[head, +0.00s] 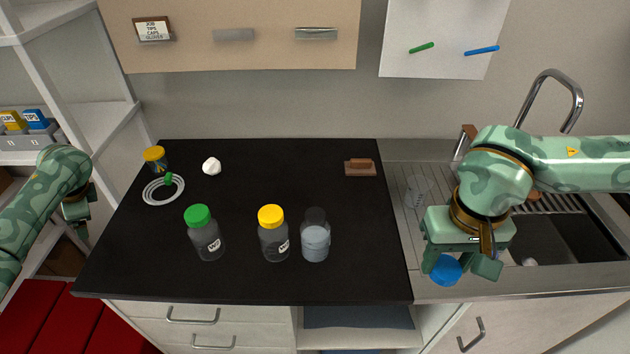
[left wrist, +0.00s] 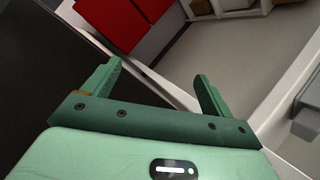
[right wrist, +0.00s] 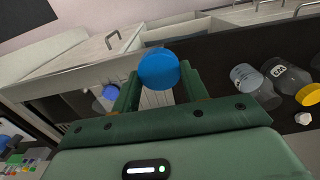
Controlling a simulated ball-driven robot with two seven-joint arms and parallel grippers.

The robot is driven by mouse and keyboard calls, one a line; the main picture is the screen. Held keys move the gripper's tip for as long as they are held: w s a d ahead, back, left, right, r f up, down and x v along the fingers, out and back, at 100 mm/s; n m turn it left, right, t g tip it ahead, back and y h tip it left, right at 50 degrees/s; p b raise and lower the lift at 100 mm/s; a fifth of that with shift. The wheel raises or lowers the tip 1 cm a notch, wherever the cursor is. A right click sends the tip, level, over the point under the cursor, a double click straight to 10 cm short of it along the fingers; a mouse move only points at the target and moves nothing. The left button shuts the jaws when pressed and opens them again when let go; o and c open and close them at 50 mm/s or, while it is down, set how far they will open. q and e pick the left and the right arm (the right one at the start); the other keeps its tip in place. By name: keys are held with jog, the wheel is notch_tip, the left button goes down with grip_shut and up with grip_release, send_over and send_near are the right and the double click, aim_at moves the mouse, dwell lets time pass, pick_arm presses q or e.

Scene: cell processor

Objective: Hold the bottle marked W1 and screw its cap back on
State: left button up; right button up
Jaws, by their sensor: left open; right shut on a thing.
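My right gripper (head: 460,266) is shut on a blue cap (head: 446,270) and holds it above the front edge of the sink counter. The cap sits between the fingertips in the right wrist view (right wrist: 158,68). An open clear bottle (head: 315,240) with pale liquid stands upright on the black worktop, left of the right gripper and apart from it. I see no readable label on it. Bottles with a green cap (head: 199,216) and a yellow cap (head: 271,217) stand to its left; their labels are too small to read surely. My left gripper (left wrist: 155,85) is open and empty, left of the worktop.
The sink (head: 590,238) and tap (head: 573,90) are at right.

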pick_arm(q)
jog(key=w+d+m+h, duration=0.1)
jog(key=w+d, duration=0.1)
jog(key=d, duration=0.4)
jog(key=w+d+r+m+t+h, duration=0.1)
jog(key=w+d, duration=0.1)
jog(key=d, duration=0.4)
jog(key=w+d+m+h, duration=0.1)
jog(key=w+d, duration=0.1)
jog(key=d, duration=0.4)
jog(key=shift+w+d+r+t+h, duration=0.25)
jog(key=shift+t+h, duration=0.05)
jog(key=w+d+r+m+h, duration=0.1)
jog(key=d+r+m+h, duration=0.25)
jog(key=d, duration=1.45)
pick_arm(e)
jog(key=shift+d, duration=0.1)
pick_arm(q)
jog(key=m+g+y, duration=0.2)
jog(key=m+g, duration=0.1)
jog(key=m, duration=0.7)
send_near(315, 225)
jog(key=w+f, duration=0.1)
jog(key=w, duration=0.1)
jog(key=shift+h, duration=0.25)
notch_tip(315, 225, down, 12)
jog(key=shift+w+a+r, duration=0.15)
jog(key=c, duration=1.6)
